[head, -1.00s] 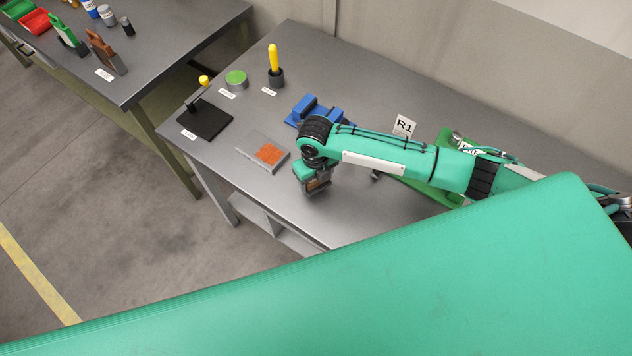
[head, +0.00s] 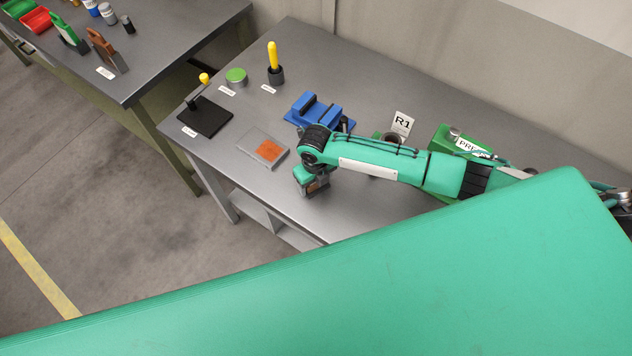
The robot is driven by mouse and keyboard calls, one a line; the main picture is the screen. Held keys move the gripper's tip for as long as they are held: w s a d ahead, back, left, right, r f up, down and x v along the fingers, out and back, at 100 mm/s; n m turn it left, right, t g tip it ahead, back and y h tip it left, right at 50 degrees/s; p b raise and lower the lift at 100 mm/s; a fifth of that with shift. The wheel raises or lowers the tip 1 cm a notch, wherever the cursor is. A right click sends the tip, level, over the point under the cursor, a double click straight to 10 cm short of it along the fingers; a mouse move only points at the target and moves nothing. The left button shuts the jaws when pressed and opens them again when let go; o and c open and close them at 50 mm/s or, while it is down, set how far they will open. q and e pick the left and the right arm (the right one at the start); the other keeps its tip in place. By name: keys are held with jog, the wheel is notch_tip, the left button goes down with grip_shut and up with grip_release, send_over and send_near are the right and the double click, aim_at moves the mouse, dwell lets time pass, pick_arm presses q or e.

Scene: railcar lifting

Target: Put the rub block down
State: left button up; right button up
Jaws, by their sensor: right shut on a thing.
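My right gripper (head: 314,188) is low over the front part of the grey workbench (head: 350,217), to the right of a grey plate with an orange patch. It points down and is shut on a small brownish block, the rub block (head: 318,184), of which only a bit shows between the fingers. I cannot tell whether the block touches the bench top. My left gripper is out of view.
The grey plate (head: 251,149) lies left of the gripper. A blue vise (head: 317,111), an R1 sign (head: 402,123) and a green box (head: 447,139) stand behind my arm. A black plate (head: 207,119), green-topped tin (head: 236,77) and yellow-handled tool (head: 273,58) are at the left.

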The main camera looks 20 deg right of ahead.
jog(key=o, duration=0.9)
jog(key=shift+s+d+f, duration=0.15)
jog(key=shift+s+f, duration=0.35)
jog(key=shift+f, duration=0.2)
jog(key=shift+o, duration=0.2)
jog(key=shift+r, duration=0.35)
jog(key=shift+w+a+r+p, duration=0.2)
jog(key=shift+r+p, duration=0.15)
jog(key=r+b, duration=0.1)
jog(key=r, duration=0.2)
jog(key=r+b, duration=0.1)
jog(key=r, duration=0.3)
jog(key=r+b, duration=0.1)
jog(key=r, duration=0.3)
jog(key=shift+w+r, duration=0.1)
jog(key=shift+w, duration=0.2)
jog(key=shift+r, duration=0.55)
